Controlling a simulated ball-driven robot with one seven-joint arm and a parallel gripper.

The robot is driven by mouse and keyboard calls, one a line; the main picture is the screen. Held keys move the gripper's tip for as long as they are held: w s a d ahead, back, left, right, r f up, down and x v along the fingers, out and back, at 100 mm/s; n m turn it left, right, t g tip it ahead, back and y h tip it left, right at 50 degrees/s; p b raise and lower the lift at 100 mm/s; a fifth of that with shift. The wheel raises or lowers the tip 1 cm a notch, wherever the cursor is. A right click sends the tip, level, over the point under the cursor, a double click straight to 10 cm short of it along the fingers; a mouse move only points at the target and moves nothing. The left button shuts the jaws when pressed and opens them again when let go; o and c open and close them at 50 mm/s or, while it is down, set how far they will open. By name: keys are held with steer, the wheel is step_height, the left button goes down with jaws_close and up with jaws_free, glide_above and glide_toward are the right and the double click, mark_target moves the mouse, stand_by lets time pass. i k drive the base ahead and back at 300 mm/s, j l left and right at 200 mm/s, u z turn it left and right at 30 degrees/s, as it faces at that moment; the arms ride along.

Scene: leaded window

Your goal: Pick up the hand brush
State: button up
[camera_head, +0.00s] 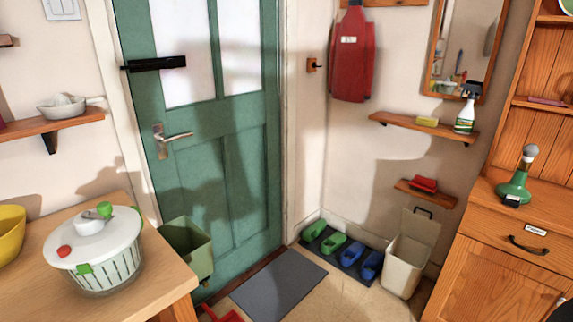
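A small red object (424,184), which looks like the hand brush, lies on a small low wooden shelf (440,199) on the right wall, above the cream bin. Its bristles are too small to make out. Another red item (220,315), possibly a dustpan, is on the floor at the bottom edge, partly cut off by the frame and partly hidden by the table. My gripper is not in view.
A wooden table (165,285) with a salad spinner (97,245) stands front left. A green bin (187,245) is by the green door (232,160). Shoes on a tray, an open cream bin (406,262) and a wooden dresser (510,255) line the right. The grey mat (278,285) is clear.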

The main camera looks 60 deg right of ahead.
mark_target(420, 181)
steer(key=z, duration=2.4)
steer(key=i+j, duration=0.35)
steer(key=i, duration=0.2)
steer(key=i+j, duration=0.3)
steer(key=i, duration=0.25)
steer(key=i+j, duration=0.35)
steer(key=i, duration=0.25)
steer(key=i+j, duration=0.35)
steer(key=i, duration=0.2)
steer(key=i+j, duration=0.35)
steer(key=i, duration=0.2)
